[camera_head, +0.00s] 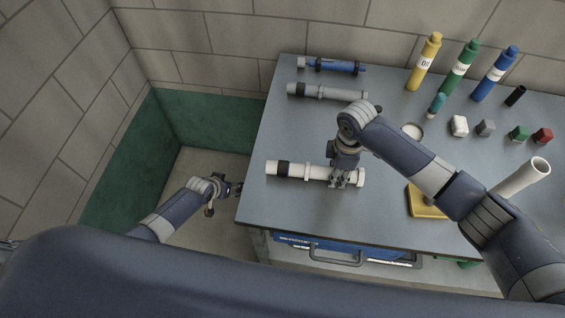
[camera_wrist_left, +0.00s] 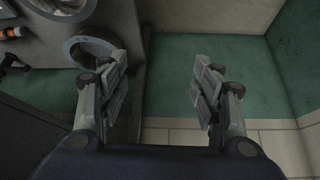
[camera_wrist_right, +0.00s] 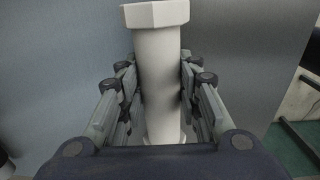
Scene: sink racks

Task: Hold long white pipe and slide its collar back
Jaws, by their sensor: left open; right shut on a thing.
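The long white pipe (camera_head: 322,172) lies across the grey table near its front left part. It has a black band (camera_head: 283,168) near its left end and a white raised ring, perhaps the collar (camera_head: 307,171), right of the band. My right gripper (camera_head: 346,178) is shut on the pipe near its right end. In the right wrist view the pipe (camera_wrist_right: 158,60) passes between the fingers, with a wider faceted end (camera_wrist_right: 155,14). My left gripper (camera_head: 238,188) is open and empty, just off the table's left edge. Its spread fingers show in the left wrist view (camera_wrist_left: 161,80).
A grey pipe (camera_head: 325,92) and a blue pipe (camera_head: 338,66) lie behind. A yellow sponge-like block (camera_head: 425,203) lies at right. Green-lined walls (camera_head: 215,125) are left of the table.

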